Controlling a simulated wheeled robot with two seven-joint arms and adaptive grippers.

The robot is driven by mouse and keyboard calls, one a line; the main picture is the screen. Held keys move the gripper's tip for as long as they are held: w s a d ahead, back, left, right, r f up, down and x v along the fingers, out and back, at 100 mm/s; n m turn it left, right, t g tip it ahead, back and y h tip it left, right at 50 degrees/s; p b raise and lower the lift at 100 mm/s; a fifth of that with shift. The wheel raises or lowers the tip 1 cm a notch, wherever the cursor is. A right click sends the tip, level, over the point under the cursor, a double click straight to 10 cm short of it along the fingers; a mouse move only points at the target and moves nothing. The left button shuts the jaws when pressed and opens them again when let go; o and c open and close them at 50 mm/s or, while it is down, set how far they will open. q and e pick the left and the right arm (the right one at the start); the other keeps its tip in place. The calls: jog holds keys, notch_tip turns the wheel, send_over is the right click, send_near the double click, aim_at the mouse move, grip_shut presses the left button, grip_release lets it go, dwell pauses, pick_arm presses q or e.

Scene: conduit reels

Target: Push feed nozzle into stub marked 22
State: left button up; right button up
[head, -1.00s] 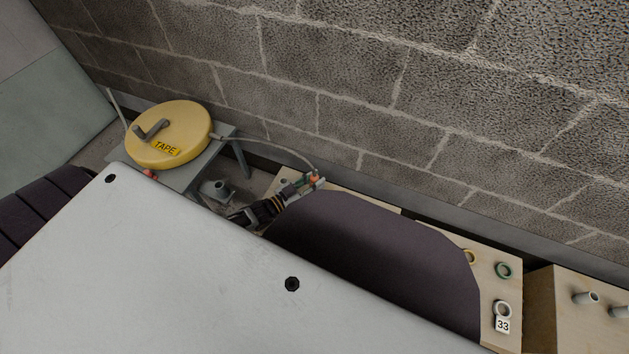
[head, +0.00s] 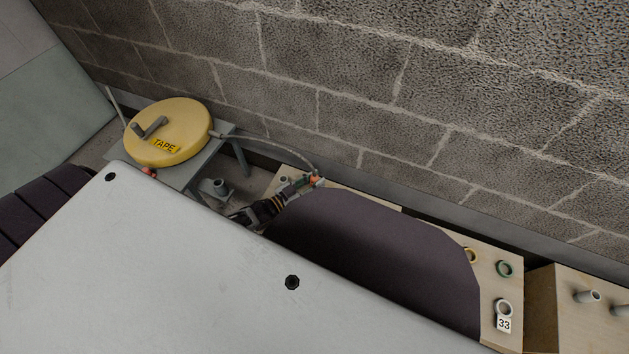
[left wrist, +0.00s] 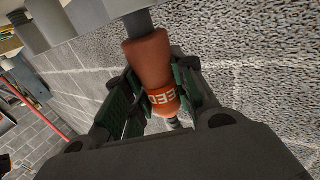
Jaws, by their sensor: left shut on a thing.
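My left gripper (head: 304,183) is shut on the orange feed nozzle (head: 315,181), above the back edge of a pale wooden board. In the left wrist view the nozzle (left wrist: 150,65) sits between the green-padded fingers, with a band lettered "EED" facing the camera. A thin grey line (head: 290,149) runs from the nozzle back to the yellow tape reel (head: 168,132). A stub (head: 503,309) on the board at the right has a tag reading 33. No stub marked 22 can be read; my arm and body hide much of the board. My right gripper is out of view.
The yellow reel stands on a grey metal stand (head: 235,150) at the left. A second wooden box (head: 575,325) with grey pipe stubs stands at the right. A block wall (head: 400,110) rises close behind.

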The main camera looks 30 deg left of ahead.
pick_arm(q)
jog(key=shift+f, duration=0.4)
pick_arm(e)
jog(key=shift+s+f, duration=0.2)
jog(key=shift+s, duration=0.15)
pick_arm(q)
jog(key=shift+f, duration=0.25)
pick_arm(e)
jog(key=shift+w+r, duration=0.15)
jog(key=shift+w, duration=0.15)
pick_arm(q)
jog(key=o, duration=1.1)
jog(key=shift+c, duration=0.2)
jog(key=shift+o, duration=0.3)
jog(key=o, duration=0.5)
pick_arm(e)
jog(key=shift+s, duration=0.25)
